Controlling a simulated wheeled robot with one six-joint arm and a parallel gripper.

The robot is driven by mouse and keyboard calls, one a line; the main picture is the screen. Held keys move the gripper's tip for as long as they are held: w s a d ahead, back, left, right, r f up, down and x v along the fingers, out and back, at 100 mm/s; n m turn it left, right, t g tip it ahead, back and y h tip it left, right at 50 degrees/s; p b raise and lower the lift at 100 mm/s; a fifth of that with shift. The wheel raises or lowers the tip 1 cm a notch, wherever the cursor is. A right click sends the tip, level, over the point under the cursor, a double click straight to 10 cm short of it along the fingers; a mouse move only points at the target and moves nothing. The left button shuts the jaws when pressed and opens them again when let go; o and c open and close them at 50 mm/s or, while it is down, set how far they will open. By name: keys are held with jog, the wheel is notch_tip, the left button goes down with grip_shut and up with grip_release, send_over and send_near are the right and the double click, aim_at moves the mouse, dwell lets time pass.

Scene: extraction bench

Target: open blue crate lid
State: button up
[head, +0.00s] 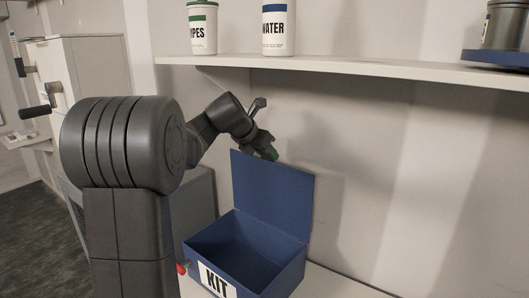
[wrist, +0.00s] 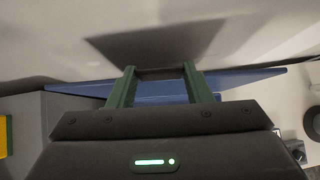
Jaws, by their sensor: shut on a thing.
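The blue crate (head: 292,272), marked KIT, stands on the white bench with its inside showing, and it looks empty. Its blue lid (head: 275,195) is raised and stands roughly upright at the back of the crate. My gripper (head: 271,154) is at the lid's top edge, near its left corner. In the wrist view the lid (wrist: 245,79) is a blue strip behind and between the green fingers of my gripper (wrist: 160,74). A dark bar lies between the fingertips. The gripper is shut on the lid's edge; the exact contact is hard to see.
A white shelf (head: 370,67) runs along the wall above the lid. It carries a WIPES tub (head: 203,36), a WATER tub (head: 279,32) and a metal pot (head: 504,25) on a blue base. A grey cabinet (head: 198,200) stands left of the crate.

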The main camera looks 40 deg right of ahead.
jog(key=o, duration=1.4)
jog(key=shift+r, duration=0.1)
jog(key=b+v, duration=0.2)
jog(key=v, duration=1)
jog(key=p+x, duration=0.2)
jog(key=x, duration=1)
jog(key=shift+a, duration=0.15)
jog(key=shift+s+a, duration=0.1)
